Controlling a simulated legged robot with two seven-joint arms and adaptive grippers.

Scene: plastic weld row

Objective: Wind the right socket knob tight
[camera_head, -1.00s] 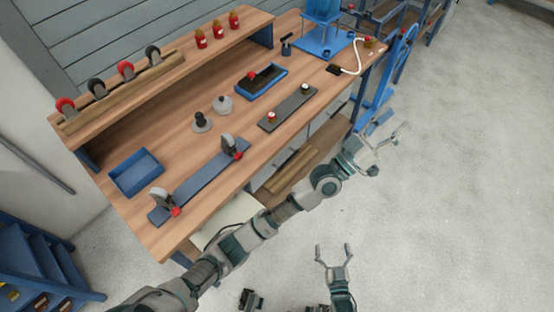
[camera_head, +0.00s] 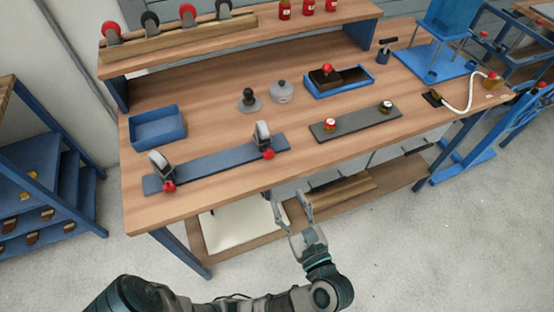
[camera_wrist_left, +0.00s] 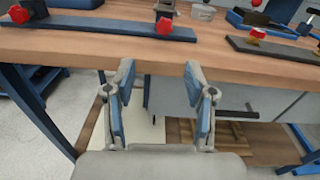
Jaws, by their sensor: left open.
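The right socket knob (camera_head: 268,154) is red and sits at the right end of a long blue rail (camera_head: 218,168), below an upright grey piece. In the left wrist view the red knob (camera_wrist_left: 163,26) is ahead, just above the gap between the fingers. A matching left knob (camera_head: 168,187) is at the rail's other end. My left gripper (camera_head: 290,203) is open and empty in front of the bench's front edge, short of the right knob and not touching it. Its two fingers also show in the left wrist view (camera_wrist_left: 160,75). My right gripper is out of view.
The wooden bench's front edge (camera_head: 215,207) lies between my left gripper and the rail. A dark plate (camera_head: 355,122) with two small knobs lies right of the rail. A blue tray (camera_head: 158,138) is behind left. Bare bench top surrounds the rail.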

